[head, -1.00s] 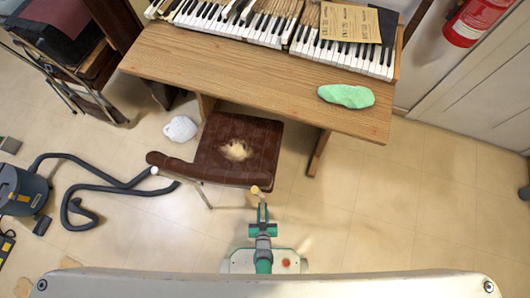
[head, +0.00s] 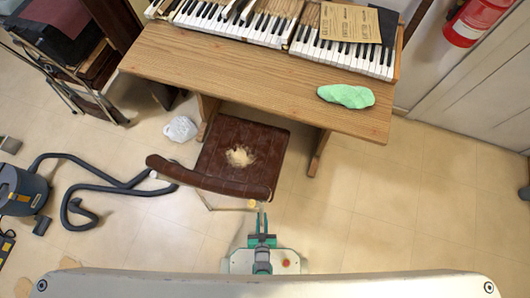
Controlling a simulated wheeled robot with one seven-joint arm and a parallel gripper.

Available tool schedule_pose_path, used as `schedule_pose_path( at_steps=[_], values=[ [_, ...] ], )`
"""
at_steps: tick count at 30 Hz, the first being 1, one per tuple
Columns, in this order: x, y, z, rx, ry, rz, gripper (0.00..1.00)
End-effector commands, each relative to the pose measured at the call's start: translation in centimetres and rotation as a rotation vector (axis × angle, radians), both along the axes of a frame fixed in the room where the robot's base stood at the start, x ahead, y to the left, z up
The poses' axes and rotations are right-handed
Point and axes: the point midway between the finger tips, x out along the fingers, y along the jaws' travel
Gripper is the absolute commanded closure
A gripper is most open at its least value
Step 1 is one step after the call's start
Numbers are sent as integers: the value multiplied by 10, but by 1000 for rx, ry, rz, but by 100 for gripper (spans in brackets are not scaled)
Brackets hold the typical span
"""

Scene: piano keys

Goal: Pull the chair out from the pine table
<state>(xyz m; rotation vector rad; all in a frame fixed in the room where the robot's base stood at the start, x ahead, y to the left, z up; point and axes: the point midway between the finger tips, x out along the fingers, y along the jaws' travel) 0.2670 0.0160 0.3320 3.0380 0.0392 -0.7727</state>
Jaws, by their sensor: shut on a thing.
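The chair (head: 228,178) has a dark brown seat with a torn pale patch and a curved brown backrest on the side towards me. It stands at an angle in front of the pine table (head: 235,68). The far edge of its seat shows close to the table's front edge. My gripper (head: 262,211) is at the right end of the backrest, shut on the chair there. The fingertips are small and partly hidden, so the exact part held is hard to make out.
Piano keyboards (head: 235,20) and a green cloth (head: 346,96) lie on the table. A crumpled white thing (head: 180,129) lies left of the chair. A vacuum cleaner (head: 22,192) and its dark hose (head: 110,187) lie on the left floor. The right floor is clear.

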Motion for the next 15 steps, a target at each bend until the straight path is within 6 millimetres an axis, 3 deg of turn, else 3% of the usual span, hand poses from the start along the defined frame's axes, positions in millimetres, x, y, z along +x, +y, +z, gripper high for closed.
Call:
schedule_pose_path(
  at_steps=[1, 15],
  values=[
    [-13, 0, -4, 0, 17, -1, 100],
    [-36, 2, -2, 1, 8, -3, 100]
  ],
)
